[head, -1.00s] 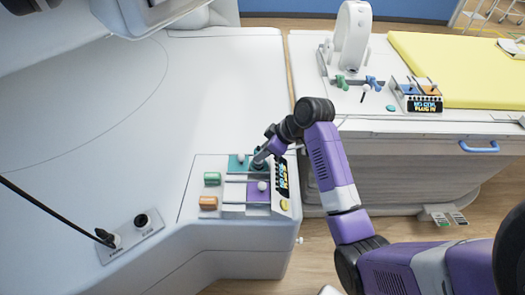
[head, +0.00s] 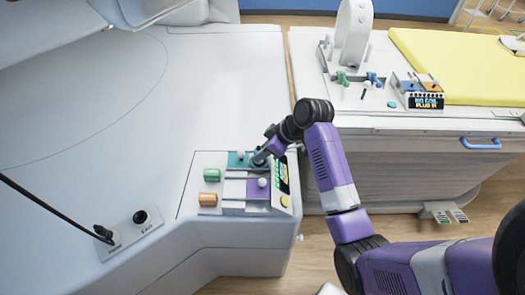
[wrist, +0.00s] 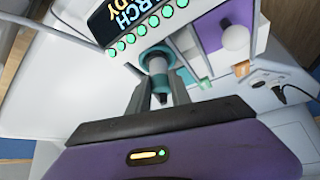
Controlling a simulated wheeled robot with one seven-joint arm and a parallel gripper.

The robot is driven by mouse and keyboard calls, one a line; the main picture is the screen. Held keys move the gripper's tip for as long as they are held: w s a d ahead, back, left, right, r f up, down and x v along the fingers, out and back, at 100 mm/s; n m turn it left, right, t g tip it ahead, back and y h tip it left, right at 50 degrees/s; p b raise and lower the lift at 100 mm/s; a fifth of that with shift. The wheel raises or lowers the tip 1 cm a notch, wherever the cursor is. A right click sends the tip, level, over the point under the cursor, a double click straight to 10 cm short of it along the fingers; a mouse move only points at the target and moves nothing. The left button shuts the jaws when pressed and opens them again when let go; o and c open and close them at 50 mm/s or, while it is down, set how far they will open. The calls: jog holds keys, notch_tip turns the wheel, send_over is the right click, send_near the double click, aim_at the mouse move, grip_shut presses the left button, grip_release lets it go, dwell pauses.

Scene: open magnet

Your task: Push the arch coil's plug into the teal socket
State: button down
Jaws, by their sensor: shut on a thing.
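My gripper (head: 260,160) is at the socket panel on the scanner's near corner, over its teal area (head: 237,160). In the wrist view my gripper (wrist: 160,88) is shut on the plug (wrist: 158,68), a white and teal body with a dark end. The plug stands at a teal ring, the teal socket (wrist: 153,50), with its lower end hidden inside; they touch, with no gap visible. The panel display (wrist: 130,20) is partly cut off and shows "RCH" and "DY" beside a row of lit green lights. I cannot trace the plug's cable.
A purple slot with a white knob (head: 262,182) and green (head: 212,175) and orange (head: 209,200) blocks share the panel. A black cable runs to a socket plate (head: 130,232) at left. A side table holds a white arch (head: 353,35) and a "NO COIL PLUG IN" display (head: 426,102).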

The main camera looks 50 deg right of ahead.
jog(key=c, duration=1.1)
grip_release()
jog(key=v, duration=0.8)
jog(key=shift+b, duration=0.4)
jog(key=shift+w, duration=0.1)
